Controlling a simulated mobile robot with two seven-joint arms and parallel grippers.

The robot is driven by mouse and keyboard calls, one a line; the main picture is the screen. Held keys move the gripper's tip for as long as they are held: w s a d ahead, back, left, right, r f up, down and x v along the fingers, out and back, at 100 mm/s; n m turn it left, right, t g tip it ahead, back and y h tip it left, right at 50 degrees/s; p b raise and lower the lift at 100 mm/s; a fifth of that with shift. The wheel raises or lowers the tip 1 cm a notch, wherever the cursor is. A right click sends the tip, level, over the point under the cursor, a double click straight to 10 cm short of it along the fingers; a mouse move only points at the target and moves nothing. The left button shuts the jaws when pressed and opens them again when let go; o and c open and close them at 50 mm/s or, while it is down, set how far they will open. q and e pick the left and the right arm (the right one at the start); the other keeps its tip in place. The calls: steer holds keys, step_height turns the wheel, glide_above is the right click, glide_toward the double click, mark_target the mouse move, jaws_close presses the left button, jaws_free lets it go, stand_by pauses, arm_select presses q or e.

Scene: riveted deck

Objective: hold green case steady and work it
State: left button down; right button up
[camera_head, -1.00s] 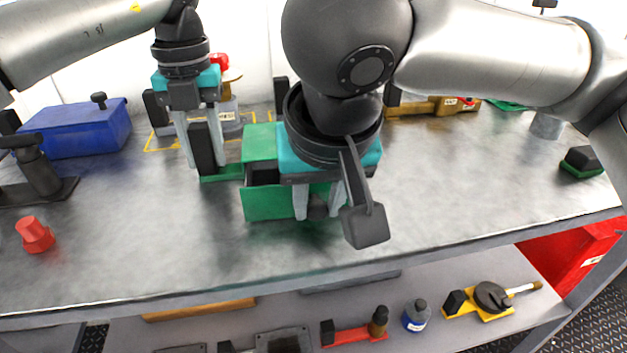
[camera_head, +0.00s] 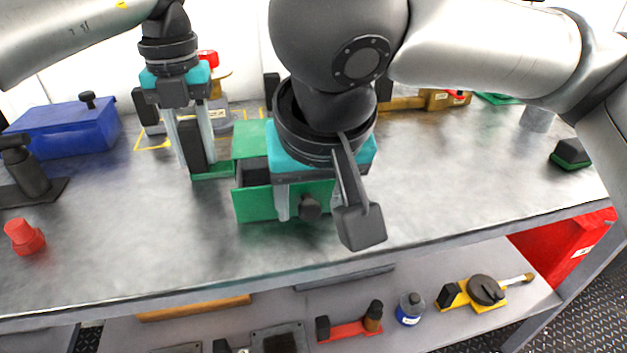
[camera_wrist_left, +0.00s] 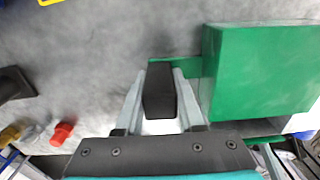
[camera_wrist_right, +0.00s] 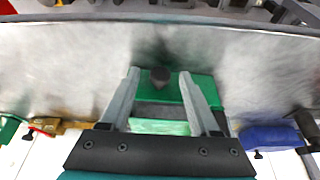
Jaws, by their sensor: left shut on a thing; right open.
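The green case (camera_head: 250,138) stands on the metal worktop, with its drawer (camera_head: 254,205) pulled partly out toward me and a dark inside showing. A round black knob (camera_head: 310,207) sits on the drawer front; it also shows in the right wrist view (camera_wrist_right: 160,76). My left gripper (camera_wrist_left: 158,100) is shut on the upright black block (camera_head: 195,146) on the green side strip of the case. My right gripper (camera_wrist_right: 160,82) is open, with one finger on each side of the knob and gaps between. The right arm hides part of the case in the head view.
A blue box (camera_head: 62,130) stands at the left, and a red piece (camera_head: 25,236) lies near the front left. A black and green block (camera_head: 571,154) lies at the right. The worktop in front of the drawer is clear. A lower shelf (camera_head: 440,315) holds several items.

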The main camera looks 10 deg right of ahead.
steer(key=v, duration=1.1)
steer(key=shift+r, duration=0.35)
steer(key=shift+s, duration=0.15)
arm_select(q)
steer(key=shift+c, duration=2.2)
jaws_free()
